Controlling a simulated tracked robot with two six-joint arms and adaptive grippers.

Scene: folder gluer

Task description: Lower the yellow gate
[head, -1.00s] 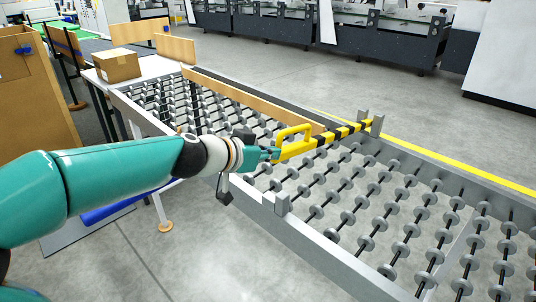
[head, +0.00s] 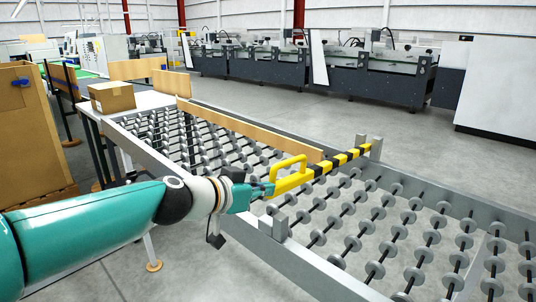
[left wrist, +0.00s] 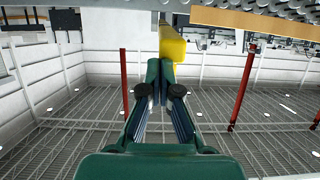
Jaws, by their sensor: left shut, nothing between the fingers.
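The yellow gate (head: 293,181) is a bar with a yellow loop handle at its near end and black-and-yellow stripes toward the far side. It spans the roller conveyor, its far end at a grey post (head: 375,148). Its near end appears a little above the near grey bracket (head: 280,226). My left gripper (head: 268,188) is shut and empty, with its tips at the gate's near end; I cannot tell whether they touch. The left wrist view shows the closed fingers (left wrist: 164,85) just below the yellow end in the picture. My right gripper is not in view.
The roller conveyor (head: 340,262) has grey side rails and a wooden guide board (head: 250,127). A cardboard box (head: 111,97) sits on a white table at its far left end. A large brown carton (head: 30,135) stands at the left. Open floor lies beyond the conveyor.

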